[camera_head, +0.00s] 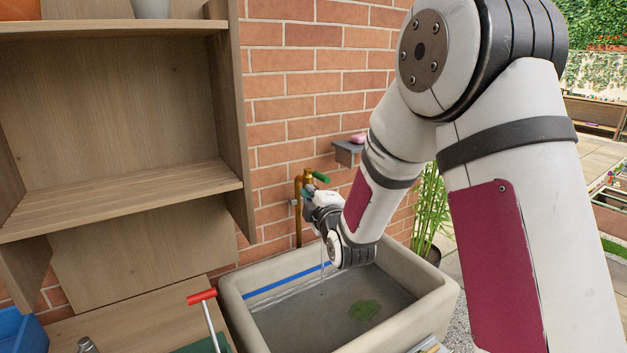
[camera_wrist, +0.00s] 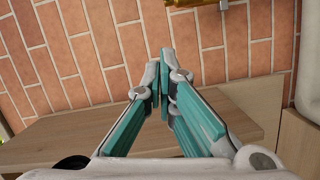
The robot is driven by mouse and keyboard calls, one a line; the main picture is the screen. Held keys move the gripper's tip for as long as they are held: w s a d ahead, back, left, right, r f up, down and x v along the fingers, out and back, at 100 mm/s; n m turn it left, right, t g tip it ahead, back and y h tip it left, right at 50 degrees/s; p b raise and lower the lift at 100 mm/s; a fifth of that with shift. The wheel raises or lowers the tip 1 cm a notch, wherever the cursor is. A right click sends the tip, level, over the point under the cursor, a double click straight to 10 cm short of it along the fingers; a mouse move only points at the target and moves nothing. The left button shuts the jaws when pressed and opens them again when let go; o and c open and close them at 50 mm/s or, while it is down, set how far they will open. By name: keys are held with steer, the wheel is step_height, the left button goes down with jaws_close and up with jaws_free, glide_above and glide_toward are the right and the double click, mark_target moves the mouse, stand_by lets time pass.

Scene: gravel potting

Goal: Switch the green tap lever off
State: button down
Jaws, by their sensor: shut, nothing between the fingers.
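The green tap lever (camera_head: 321,177) sticks out to the right from the top of a brass tap (camera_head: 307,180) on the brick wall. My gripper (camera_head: 307,191) is just below the lever, in front of the tap, and hides part of it. I cannot tell whether it touches the tap. In the wrist view my gripper (camera_wrist: 164,62) is shut and empty, its teal fingers together. A piece of brass (camera_wrist: 190,3) shows at the top edge there; the lever is not visible in that view. A thin pale streak, apparently water, runs down below the tap into the stone sink (camera_head: 236,305).
A blue strip (camera_head: 285,283) and a green patch (camera_head: 363,310) show in the sink. A small wall shelf (camera_head: 347,151) holds a pink object (camera_head: 358,138). Wooden shelving (camera_head: 120,190) stands left, a red-handled tool (camera_head: 202,297) at the sink's left. A plant (camera_head: 428,205) stands right.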

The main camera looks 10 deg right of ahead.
mark_target(317, 175)
steer(key=w+d+f+p, duration=0.1)
steer(key=w+d, duration=0.2)
steer(key=w, duration=0.8)
steer(key=shift+f, duration=0.15)
steer(key=shift+d, duration=0.1)
